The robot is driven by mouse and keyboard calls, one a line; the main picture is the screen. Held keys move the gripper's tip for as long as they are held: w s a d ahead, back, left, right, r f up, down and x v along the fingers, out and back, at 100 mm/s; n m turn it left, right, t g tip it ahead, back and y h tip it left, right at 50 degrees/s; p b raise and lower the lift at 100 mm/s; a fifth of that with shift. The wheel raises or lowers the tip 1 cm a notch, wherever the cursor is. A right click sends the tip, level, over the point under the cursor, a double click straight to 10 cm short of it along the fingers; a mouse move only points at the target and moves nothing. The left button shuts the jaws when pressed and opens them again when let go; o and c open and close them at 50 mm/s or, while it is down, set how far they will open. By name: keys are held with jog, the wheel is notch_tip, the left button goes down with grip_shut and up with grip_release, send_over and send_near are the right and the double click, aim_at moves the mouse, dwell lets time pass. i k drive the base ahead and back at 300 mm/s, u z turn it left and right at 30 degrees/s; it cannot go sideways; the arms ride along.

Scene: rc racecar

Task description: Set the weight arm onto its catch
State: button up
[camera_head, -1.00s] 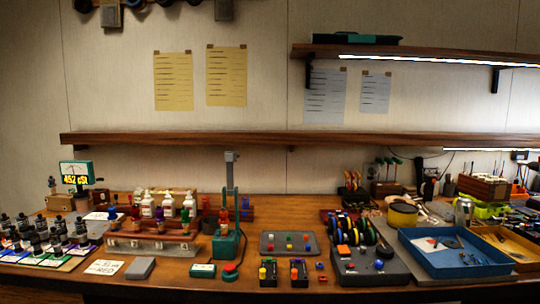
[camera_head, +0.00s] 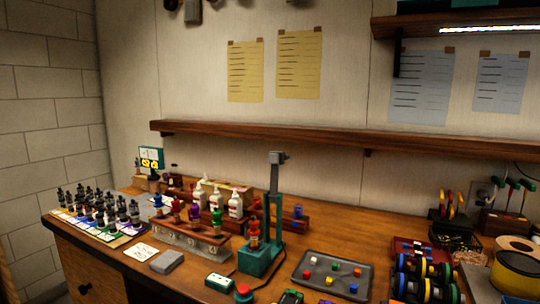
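A teal test stand (camera_head: 260,260) stands on the bench near the middle of the view. Its upright post (camera_head: 277,200) carries a grey block (camera_head: 277,158) at the top. A red-orange piece (camera_head: 254,225) stands at the stand's base, left of the post. Which part is the weight arm and which is the catch I cannot tell at this size. My gripper is not in view.
A rack of coloured dampers (camera_head: 180,243) and white bottles (camera_head: 236,205) stand left of the test stand. A grey tray (camera_head: 335,268) with coloured cubes lies right of it. A red button (camera_head: 243,292) is in front. A shelf (camera_head: 330,145) runs above.

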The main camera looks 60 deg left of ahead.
aim_at(276, 159)
jog(key=u, duration=0.6)
jog(key=i, duration=0.6)
jog(key=u, duration=0.85)
jog(key=i, duration=0.65)
jog(key=u, duration=0.05)
